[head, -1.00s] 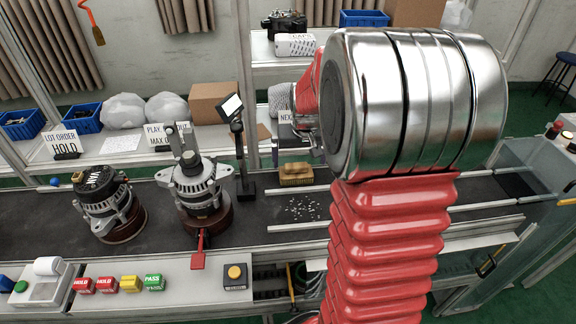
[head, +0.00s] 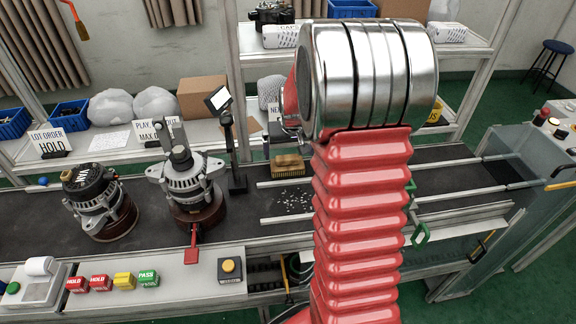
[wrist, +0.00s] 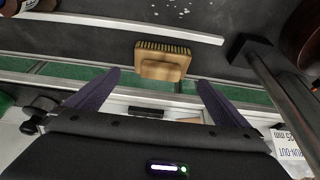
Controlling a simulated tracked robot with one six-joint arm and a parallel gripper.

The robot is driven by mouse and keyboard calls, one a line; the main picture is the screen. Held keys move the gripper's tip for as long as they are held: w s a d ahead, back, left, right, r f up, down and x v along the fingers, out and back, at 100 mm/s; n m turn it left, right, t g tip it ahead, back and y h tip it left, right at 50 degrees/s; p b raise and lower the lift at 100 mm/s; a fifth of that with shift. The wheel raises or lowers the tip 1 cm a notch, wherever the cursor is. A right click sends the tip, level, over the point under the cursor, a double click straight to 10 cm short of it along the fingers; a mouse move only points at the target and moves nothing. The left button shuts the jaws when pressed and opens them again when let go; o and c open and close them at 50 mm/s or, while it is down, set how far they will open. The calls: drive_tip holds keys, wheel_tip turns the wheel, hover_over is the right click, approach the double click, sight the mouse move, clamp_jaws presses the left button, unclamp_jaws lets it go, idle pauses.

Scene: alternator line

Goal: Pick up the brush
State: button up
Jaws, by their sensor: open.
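The brush (head: 287,166) has a tan block body with a row of bristles and lies on the dark conveyor belt between the monitor stand and the arm. It also shows in the wrist view (wrist: 162,64), ahead of the fingertips and roughly centred between them. My gripper (wrist: 157,80) is open and empty, its two dark fingers apart with the brush just beyond their tips. In the head view the gripper is mostly hidden behind my red and chrome arm.
Light metal rails (head: 285,216) run along the belt near the brush. A black stand (head: 235,160) with a small screen rises left of it. Two alternators (head: 187,180) stand farther left. Pale bits (head: 293,200) lie scattered on the belt in front. A shelf is behind.

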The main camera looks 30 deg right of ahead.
sight(288, 158)
drive_tip(key=shift+x, duration=1.5)
drive_tip(key=shift+x, duration=2.65)
drive_tip(key=shift+w+r, duration=0.1)
drive_tip(key=shift+w, duration=0.05)
drive_tip(key=shift+a, duration=0.1)
drive_tip(key=shift+c, duration=0.3)
drive_tip(key=c, duration=0.9)
drive_tip(key=shift+r, duration=0.1)
wheel_tip(288, 158, up, 10)
drive_tip(key=shift+f, duration=0.1)
